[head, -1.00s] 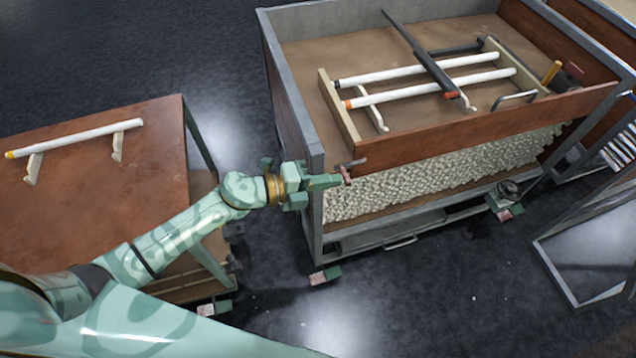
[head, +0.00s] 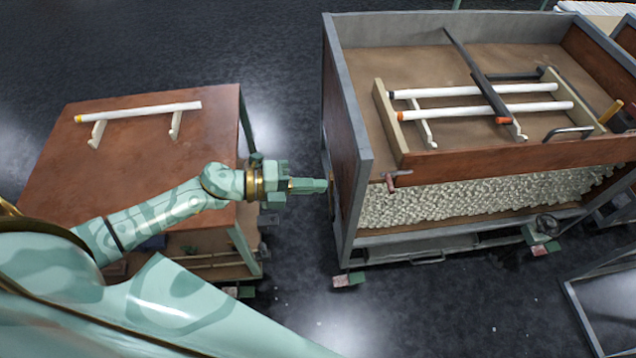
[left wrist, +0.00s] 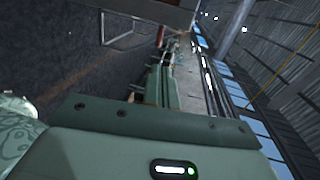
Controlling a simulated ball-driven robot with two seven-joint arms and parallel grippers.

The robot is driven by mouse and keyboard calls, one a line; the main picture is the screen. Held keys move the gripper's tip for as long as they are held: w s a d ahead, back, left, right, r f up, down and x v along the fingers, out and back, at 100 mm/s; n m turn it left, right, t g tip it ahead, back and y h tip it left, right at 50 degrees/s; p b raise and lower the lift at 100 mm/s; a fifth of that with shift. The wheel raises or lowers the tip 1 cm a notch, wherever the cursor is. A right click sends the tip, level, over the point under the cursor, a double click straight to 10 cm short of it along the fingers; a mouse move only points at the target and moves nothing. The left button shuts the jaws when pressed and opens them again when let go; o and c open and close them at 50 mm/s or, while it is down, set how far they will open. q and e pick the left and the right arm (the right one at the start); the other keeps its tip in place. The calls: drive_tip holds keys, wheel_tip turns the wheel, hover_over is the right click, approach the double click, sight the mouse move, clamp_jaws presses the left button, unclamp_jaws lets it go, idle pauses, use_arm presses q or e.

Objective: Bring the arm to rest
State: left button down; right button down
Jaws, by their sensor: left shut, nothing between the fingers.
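My left arm reaches in from the left in the head view, and its green gripper (head: 318,185) points right. It is shut and empty, over the gap between the brown table and the grey-framed cart. The gripper also shows in the left wrist view (left wrist: 165,85). A white glass tube (head: 140,111) with a yellow end lies on two pale supports on the brown table. Two more white tubes lie on a wooden rack in the cart: one with a dark end (head: 470,90), one with an orange end (head: 535,107). My right gripper is not in view.
The brown-topped table (head: 60,165) stands at the left. The grey-framed cart (head: 350,110) stands at the right, with a dark bar (head: 475,70) across its tubes and pale packing below. Dark floor (head: 290,60) is clear between them. A metal frame (head: 575,300) stands at lower right.

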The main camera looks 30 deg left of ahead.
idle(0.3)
use_arm(q)
drive_tip(key=s+a+f+n+y, duration=0.3)
drive_tip(key=f+n, duration=0.3)
drive_tip(key=f, duration=0.3)
drive_tip(key=s+a+f+n+t+y, duration=0.1)
drive_tip(key=s+a+f+n+y, duration=0.3)
drive_tip(key=f, duration=0.4)
drive_tip(key=s+a+f+n+y, duration=0.3)
drive_tip(key=f+n, duration=0.4)
drive_tip(key=f, duration=0.2)
drive_tip(key=s+d+f+n+g+y, duration=0.1)
drive_tip(key=s+f+n+g, duration=0.2)
drive_tip(key=s, duration=0.8)
drive_tip(key=s+d+f+n+g+y, duration=0.1)
drive_tip(key=s+f, duration=0.4)
drive_tip(key=s, duration=0.7)
drive_tip(key=s+d+f+n+g+y, duration=0.1)
drive_tip(key=s+f+n+g, duration=0.3)
drive_tip(key=s, duration=0.7)
drive_tip(key=shift+s+d+f+n+g+p, duration=0.3)
drive_tip(key=shift+s+d+f+g+p, duration=0.1)
drive_tip(key=shift+d+g, duration=0.45)
drive_tip(key=shift+w, duration=0.2)
